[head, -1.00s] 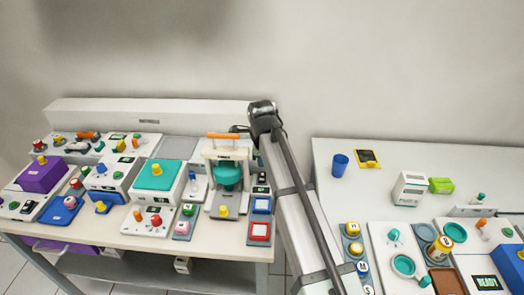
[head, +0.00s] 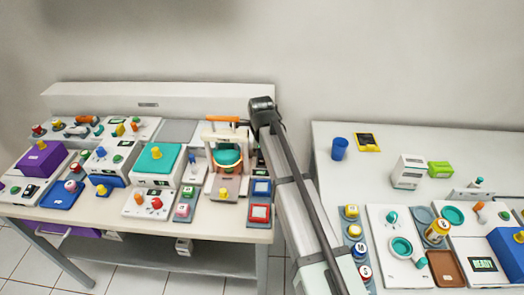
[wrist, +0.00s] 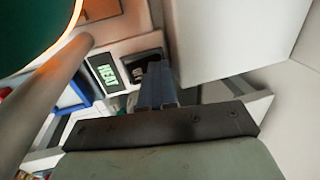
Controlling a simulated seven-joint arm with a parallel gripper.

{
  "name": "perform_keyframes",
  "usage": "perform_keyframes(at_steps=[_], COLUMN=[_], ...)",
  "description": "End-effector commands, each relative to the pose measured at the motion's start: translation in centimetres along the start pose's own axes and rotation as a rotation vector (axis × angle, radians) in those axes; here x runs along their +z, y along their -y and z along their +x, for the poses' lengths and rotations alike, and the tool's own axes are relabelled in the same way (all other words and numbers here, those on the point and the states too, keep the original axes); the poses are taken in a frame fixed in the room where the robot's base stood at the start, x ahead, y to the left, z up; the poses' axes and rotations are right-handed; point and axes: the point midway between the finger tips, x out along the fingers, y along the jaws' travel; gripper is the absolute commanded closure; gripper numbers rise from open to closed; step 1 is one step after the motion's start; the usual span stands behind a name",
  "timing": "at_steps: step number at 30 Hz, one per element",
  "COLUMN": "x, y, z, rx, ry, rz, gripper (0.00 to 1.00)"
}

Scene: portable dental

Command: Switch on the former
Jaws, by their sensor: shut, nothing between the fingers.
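The former (head: 213,182) stands at the right end of the left bench. It has a white frame, an orange handle on top, a teal round piece in the middle and a yellow knob in front. An orange glow shows around the teal piece. In the wrist view the teal piece (wrist: 25,25) has a glowing orange rim, and a small display (wrist: 104,72) reads HEAT in green. My gripper (wrist: 154,72) is shut and empty, its fingertips at a dark switch-like part (wrist: 146,58) beside the display. Contact is hard to tell. In the head view my arm hides the gripper.
A grey post (wrist: 45,90) crosses the wrist view on the left, close to my gripper. A large white block (wrist: 225,35) stands on the right. Blue-framed (head: 261,188) and red-framed (head: 259,213) pads lie beside the former. Other devices crowd the left bench.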

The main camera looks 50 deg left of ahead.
Motion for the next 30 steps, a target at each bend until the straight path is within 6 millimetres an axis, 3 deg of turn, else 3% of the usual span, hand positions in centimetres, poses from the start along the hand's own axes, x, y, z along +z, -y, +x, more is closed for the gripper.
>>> perform_keyframes(at_steps=[30], x=[0.0], y=[-1.6], z=[-0.6], rx=[0.002], ry=[-0.001], rz=[0.0], gripper=[1.0])
